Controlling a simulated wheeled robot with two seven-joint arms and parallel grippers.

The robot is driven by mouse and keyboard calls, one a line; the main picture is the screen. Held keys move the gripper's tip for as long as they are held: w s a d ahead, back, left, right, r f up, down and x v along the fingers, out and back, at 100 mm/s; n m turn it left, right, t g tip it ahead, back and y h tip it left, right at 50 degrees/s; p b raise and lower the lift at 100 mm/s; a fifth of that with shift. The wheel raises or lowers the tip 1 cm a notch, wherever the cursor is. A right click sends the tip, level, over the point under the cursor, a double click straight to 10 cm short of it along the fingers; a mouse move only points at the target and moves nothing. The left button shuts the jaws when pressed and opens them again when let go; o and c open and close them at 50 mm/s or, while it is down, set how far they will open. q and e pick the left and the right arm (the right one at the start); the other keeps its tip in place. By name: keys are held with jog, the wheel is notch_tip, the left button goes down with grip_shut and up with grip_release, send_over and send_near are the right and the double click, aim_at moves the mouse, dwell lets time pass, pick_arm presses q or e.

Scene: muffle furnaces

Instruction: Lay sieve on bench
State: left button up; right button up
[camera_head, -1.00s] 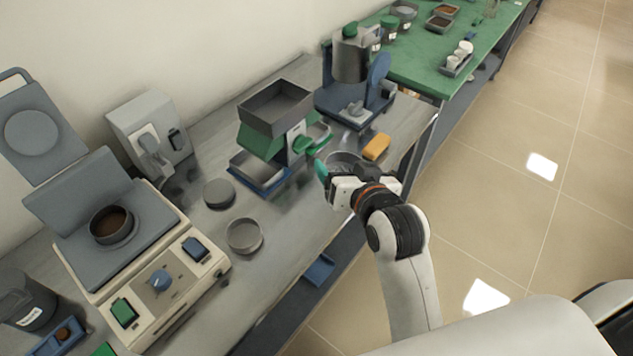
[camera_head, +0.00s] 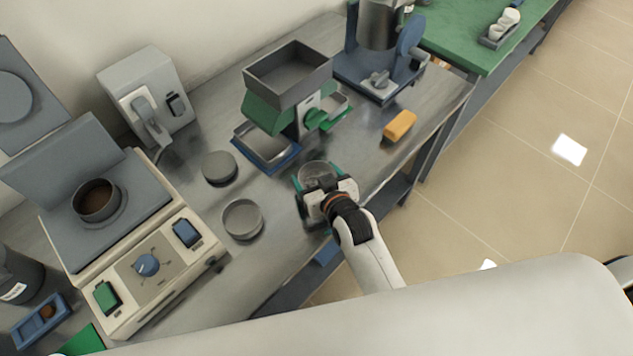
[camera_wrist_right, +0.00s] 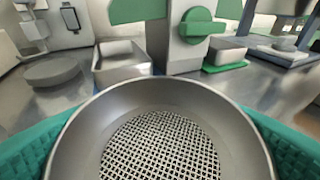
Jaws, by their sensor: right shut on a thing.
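The sieve (camera_wrist_right: 160,145) is a round grey metal pan with a mesh floor. It fills the lower middle of the right wrist view, between the teal finger pads of my right gripper. In the head view the sieve (camera_head: 317,172) shows at the end of my right gripper (camera_head: 313,190), which is shut on it over the front part of the grey bench (camera_head: 275,205). Whether the sieve touches the bench is not clear. The gripper hides its near side. My left gripper is not in view.
A round pan (camera_head: 242,218) and a grey lid (camera_head: 219,168) lie left of the sieve. A green machine with a hopper (camera_head: 288,80) stands behind it. An orange block (camera_head: 399,126) lies to the right. A control unit (camera_head: 147,265) is at the left.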

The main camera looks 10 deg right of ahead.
jog(key=shift+f, duration=1.3)
jog(key=shift+f, duration=0.2)
jog(key=o, duration=1.4)
jog(key=shift+r, duration=0.2)
jog(key=v, duration=1.2)
